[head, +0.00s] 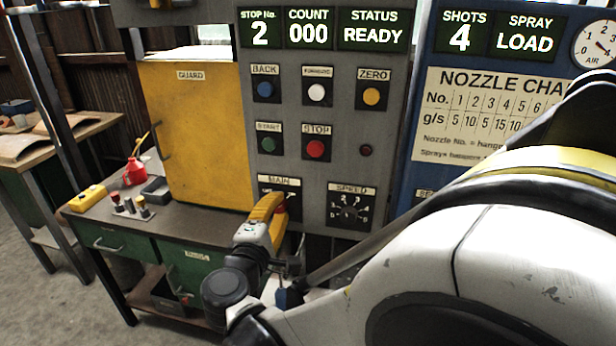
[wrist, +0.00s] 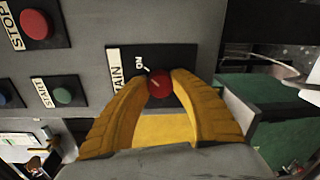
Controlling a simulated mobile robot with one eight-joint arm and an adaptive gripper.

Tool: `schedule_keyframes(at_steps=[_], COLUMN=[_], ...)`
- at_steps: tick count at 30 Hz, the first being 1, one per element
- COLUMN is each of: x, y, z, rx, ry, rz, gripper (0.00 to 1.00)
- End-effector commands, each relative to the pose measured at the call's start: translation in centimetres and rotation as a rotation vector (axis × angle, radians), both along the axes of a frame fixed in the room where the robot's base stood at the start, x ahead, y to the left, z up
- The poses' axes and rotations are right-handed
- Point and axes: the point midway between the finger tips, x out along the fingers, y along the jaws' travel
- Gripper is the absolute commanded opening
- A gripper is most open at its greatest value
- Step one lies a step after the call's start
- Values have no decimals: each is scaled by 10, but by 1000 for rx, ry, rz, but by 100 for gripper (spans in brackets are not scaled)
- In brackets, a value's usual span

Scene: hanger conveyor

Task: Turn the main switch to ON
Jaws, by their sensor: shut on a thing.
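The main switch (wrist: 159,86) is a red round knob on a dark plate in the wrist view. The plate has a MAIN label and the word ON, with a short pale mark between ON and the knob. My gripper (wrist: 160,79) has its yellow fingers on either side of the knob, shut on it. In the head view my gripper (head: 272,205) is at the MAIN plate (head: 279,185) and hides the knob. I cannot tell for certain where the knob points.
The speed dial (head: 348,206) sits right of the MAIN plate. The green START button (head: 266,144) and red STOP button (head: 315,149) are above. A yellow guard door (head: 195,130) and a bench (head: 185,225) with small items stand to the left.

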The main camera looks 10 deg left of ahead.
Motion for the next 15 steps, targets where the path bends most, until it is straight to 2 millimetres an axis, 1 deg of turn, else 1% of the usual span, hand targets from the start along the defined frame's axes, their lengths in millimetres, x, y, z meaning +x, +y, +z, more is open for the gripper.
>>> schedule_keyframes(at_steps=[1, 2, 3, 4, 12, 15], x=[0, 0, 0, 0, 0, -6], y=[0, 0, 0, 0, 0, 1], z=[1, 1, 1, 1, 0, 1], rx=[-2, -2, -2, -2, -1, -1], ry=[-2, -2, -2, -2, -1, -1], rz=[-1, -1, -1, -1, 0, 1], gripper=[0, 37, 50, 53, 53, 53])
